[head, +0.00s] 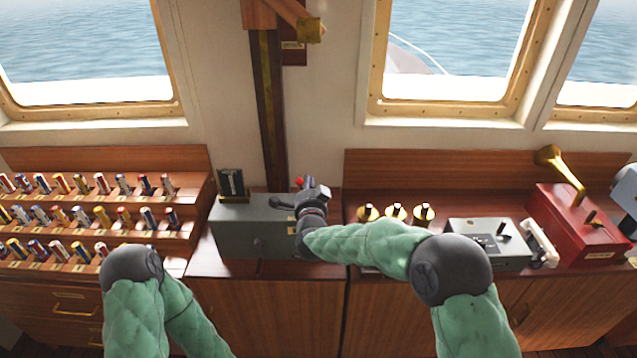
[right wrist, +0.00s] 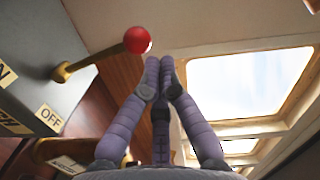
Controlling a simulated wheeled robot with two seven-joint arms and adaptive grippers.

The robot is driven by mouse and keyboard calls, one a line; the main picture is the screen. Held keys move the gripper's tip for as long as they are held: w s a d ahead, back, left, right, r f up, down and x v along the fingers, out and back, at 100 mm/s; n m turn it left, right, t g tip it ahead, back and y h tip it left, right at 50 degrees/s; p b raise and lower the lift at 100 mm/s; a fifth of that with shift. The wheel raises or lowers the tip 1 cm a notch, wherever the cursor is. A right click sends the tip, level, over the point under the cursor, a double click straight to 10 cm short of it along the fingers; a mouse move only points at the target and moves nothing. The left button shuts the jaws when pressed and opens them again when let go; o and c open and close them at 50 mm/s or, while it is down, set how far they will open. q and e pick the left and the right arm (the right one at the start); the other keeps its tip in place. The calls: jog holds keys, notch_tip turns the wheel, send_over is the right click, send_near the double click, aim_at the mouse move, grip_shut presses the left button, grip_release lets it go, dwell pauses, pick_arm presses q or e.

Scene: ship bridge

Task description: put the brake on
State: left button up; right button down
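A grey box (head: 250,228) stands on the wooden console, left of centre in the head view. A small red knob (head: 299,182) shows at its right end, just behind my right gripper (head: 300,203). In the right wrist view a brass lever (right wrist: 85,63) with a red ball (right wrist: 137,40) sticks out of the grey box (right wrist: 40,70), between a partly cut-off "N" label and an "OFF" label (right wrist: 48,117). My right gripper's fingers (right wrist: 160,62) are together and empty, close beside the ball, apparently not touching it. My left gripper is out of view. No brake label is readable.
A wooden post (head: 268,110) rises behind the grey box. Several brass knobs (head: 396,212), another grey box (head: 488,243) and a red box with a brass lever (head: 575,230) stand to the right. Racks of small coloured cylinders (head: 85,215) fill the left.

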jog(key=shift+a+n, duration=0.7)
jog(key=shift+a, duration=0.75)
jog(key=shift+w, duration=0.1)
